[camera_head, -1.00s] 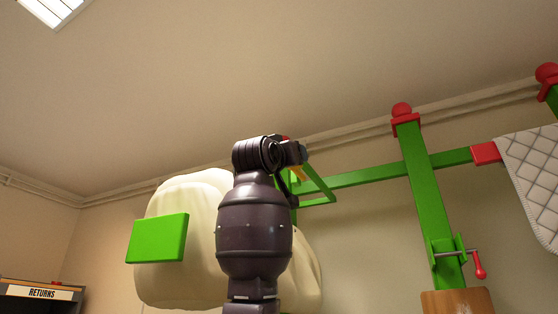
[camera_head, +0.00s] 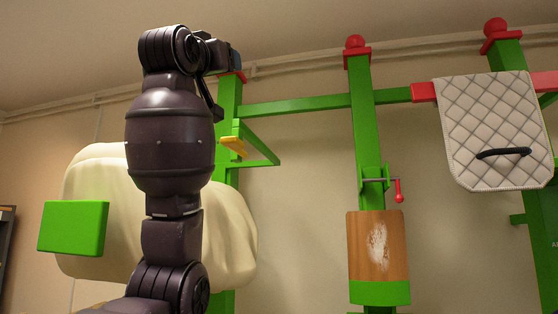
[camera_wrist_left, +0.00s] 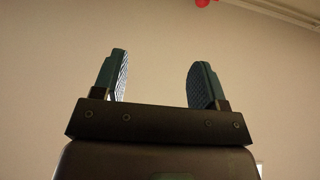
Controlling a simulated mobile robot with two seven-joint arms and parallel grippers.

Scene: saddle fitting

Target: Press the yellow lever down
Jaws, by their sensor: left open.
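The yellow lever (camera_head: 233,146) sticks out from a green post (camera_head: 227,105) in the head view, just right of my arm and under a green bracket bar. Part of it may be hidden behind my arm. My left gripper (camera_head: 234,58) shows only in part at the end of the raised arm, above the lever in the picture. In the left wrist view its two fingers (camera_wrist_left: 160,68) stand apart with nothing between them, pointing at bare wall. The lever is not in the left wrist view. My right gripper is in neither view.
A green rail (camera_head: 295,106) runs right to a second post (camera_head: 362,130) with a red-handled crank (camera_head: 398,190) and a wooden block (camera_head: 377,245). A quilted pad (camera_head: 495,130) hangs at the right. A cream padded body (camera_head: 225,230) with a green panel (camera_head: 73,228) stands behind my arm.

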